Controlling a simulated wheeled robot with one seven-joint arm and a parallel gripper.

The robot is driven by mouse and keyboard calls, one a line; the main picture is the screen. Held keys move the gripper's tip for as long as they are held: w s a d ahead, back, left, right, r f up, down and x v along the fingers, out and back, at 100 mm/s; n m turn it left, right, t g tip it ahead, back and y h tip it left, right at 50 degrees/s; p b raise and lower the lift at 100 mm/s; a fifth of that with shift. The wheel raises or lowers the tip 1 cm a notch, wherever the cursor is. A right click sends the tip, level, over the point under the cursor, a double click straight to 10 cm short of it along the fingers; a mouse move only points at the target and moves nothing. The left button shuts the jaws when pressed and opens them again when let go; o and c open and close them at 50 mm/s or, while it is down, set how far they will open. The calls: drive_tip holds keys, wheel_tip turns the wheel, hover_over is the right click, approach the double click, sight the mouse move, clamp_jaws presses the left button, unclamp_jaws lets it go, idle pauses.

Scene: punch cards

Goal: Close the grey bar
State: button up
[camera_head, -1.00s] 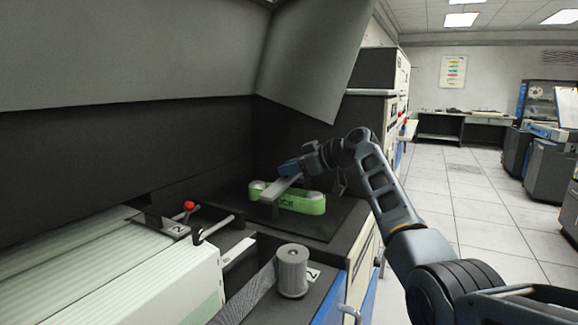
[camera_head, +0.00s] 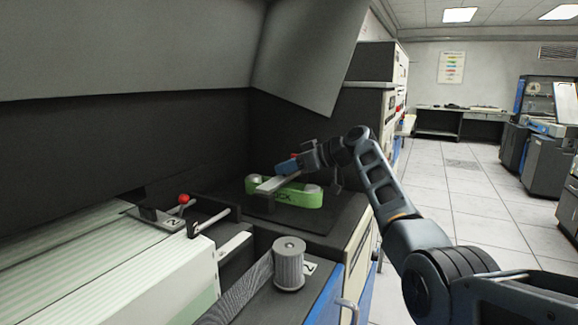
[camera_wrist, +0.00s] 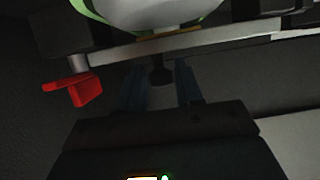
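My gripper (camera_head: 289,166) is beside the bar's far end in the head view. Its two dark blue fingers (camera_wrist: 162,80) stand apart in the wrist view, below the bar, with no object clearly held. I cannot tell whether the fingers touch the bar. Part of the green band is hidden behind the bar.
The band stands on a dark plate (camera_head: 335,225). A ribbed grey spool (camera_head: 289,264) stands in front. A red knob (camera_head: 184,198) is at the left, near striped paper (camera_head: 110,285). A dark hood (camera_head: 300,55) hangs above. The floor (camera_head: 470,215) at right is open.

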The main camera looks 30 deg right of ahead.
drive_tip(key=shift+o, duration=1.2)
drive_tip(key=shift+r, duration=0.1)
drive_tip(key=shift+s+d, duration=0.1)
drive_tip(key=shift+b+v, duration=0.45)
drive_tip(key=shift+v, duration=3.3)
drive_tip(key=shift+s+d, duration=0.1)
drive_tip(key=shift+d, duration=0.05)
